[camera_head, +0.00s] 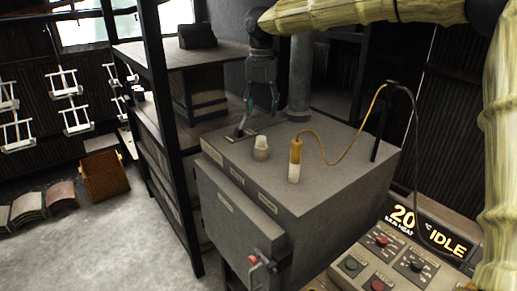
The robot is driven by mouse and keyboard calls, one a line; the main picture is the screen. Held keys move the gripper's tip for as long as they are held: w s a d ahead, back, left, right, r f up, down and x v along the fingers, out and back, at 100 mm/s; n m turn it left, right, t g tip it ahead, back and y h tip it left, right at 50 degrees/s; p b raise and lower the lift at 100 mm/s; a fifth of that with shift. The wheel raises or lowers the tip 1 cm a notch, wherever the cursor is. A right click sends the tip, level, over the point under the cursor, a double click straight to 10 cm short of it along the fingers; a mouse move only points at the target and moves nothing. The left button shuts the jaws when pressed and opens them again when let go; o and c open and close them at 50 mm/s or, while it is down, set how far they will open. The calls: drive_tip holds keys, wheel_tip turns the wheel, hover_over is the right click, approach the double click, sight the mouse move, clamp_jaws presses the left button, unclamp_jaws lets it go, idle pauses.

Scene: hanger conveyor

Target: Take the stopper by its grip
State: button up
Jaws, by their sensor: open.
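A small pale stepped piece (261,148), which looks like the stopper, stands upright on the top of a grey box-shaped oven (325,165). Its narrower upper part looks like the grip. My gripper (261,113) points down above and behind it in the picture, with its teal fingers spread apart and nothing between them. The fingers appear apart from the stopper. How far above the oven top they are is hard to tell.
A yellow-and-white probe (295,161) with a yellow cable (345,150) stands right of the stopper. A small metal plate with a lever (241,131) lies left of it. A dark shelf post (172,140) rises at the left. A control panel (385,262) reads IDLE.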

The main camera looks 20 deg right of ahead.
drive_tip(key=s+a+t+h+b, duration=0.1)
drive_tip(key=s+a+t+h, duration=0.1)
drive_tip(key=s+t, duration=0.25)
drive_tip(key=p, duration=0.1)
hover_over(261, 138)
drive_tip(key=s, duration=0.2)
drive_tip(key=shift+g, duration=0.35)
drive_tip(key=f, duration=0.5)
drive_tip(key=shift+a, duration=0.2)
drive_tip(key=shift+a+p+x, duration=0.15)
drive_tip(key=shift+p+x, duration=0.55)
drive_tip(key=shift+x, duration=0.55)
drive_tip(key=shift+a+p+x, duration=0.1)
drive_tip(key=shift+p+x, duration=0.55)
drive_tip(key=shift+x, duration=0.65)
drive_tip(key=c, duration=1)
